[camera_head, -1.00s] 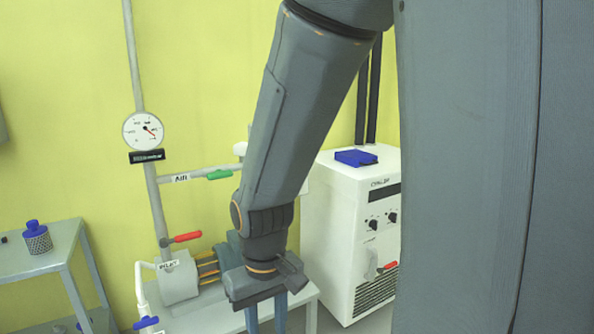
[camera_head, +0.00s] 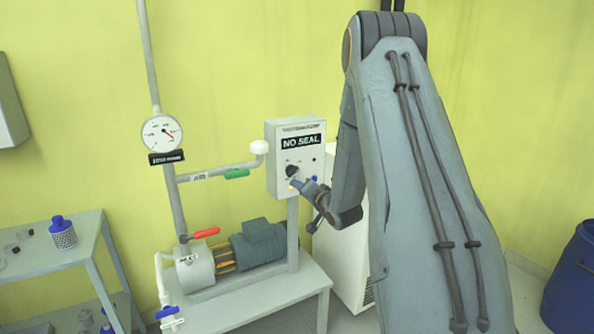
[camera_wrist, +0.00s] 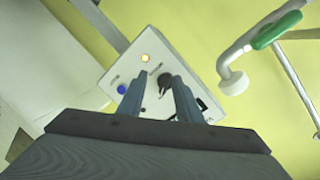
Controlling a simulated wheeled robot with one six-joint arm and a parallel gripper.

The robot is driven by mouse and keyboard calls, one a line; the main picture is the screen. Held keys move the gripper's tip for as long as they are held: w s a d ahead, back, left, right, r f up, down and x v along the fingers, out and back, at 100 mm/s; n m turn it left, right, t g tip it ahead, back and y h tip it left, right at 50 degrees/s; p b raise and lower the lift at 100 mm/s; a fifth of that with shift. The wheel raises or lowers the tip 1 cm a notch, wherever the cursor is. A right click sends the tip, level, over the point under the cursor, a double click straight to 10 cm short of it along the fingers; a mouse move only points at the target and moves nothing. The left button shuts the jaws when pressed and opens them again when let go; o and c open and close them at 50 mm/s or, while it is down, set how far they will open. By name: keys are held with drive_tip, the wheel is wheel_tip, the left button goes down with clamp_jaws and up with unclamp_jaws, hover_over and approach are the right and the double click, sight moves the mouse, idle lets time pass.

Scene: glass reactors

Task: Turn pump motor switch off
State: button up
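The white switch box (camera_head: 282,165) with a "NO SEAL" label stands on a post above the pump motor (camera_head: 258,243) in the head view. Its dark rotary switch (camera_head: 292,170) is on the front face. In the wrist view the dark switch (camera_wrist: 164,81) shows between my fingertips, closer to the right one. A yellow lamp (camera_wrist: 145,58) is lit, and a blue button (camera_wrist: 121,89) sits to its lower left. My gripper (camera_head: 298,184) is in front of the box's lower part; in the wrist view its fingers (camera_wrist: 158,85) are apart. Contact with the switch cannot be told.
A white pipe end (camera_wrist: 232,82) and green-handled valve (camera_head: 237,173) are beside the box. A red valve handle (camera_head: 205,233) is above the pump head. A white cabinet (camera_head: 330,245) stands behind my arm. A shelf (camera_head: 50,258) is at left, a blue barrel (camera_head: 572,280) at right.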

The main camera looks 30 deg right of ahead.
sight(294, 173)
drive_tip(key=shift+w+d+r+m+t+y+p, duration=0.15)
drive_tip(key=shift+w+d+r+t+p, duration=0.25)
drive_tip(key=shift+w, duration=0.9)
drive_tip(key=shift+w+d+r+m+t+y+p, duration=0.15)
drive_tip(key=shift+w+d+m+t+p, duration=0.2)
drive_tip(key=shift+w, duration=1)
drive_tip(key=shift+w+d+r+m+t+p, duration=0.1)
drive_tip(key=shift+w+d+r+t+p, duration=0.35)
drive_tip(key=shift+w, duration=0.85)
drive_tip(key=shift+a+f, duration=0.15)
drive_tip(key=shift+a, duration=0.05)
clamp_jaws()
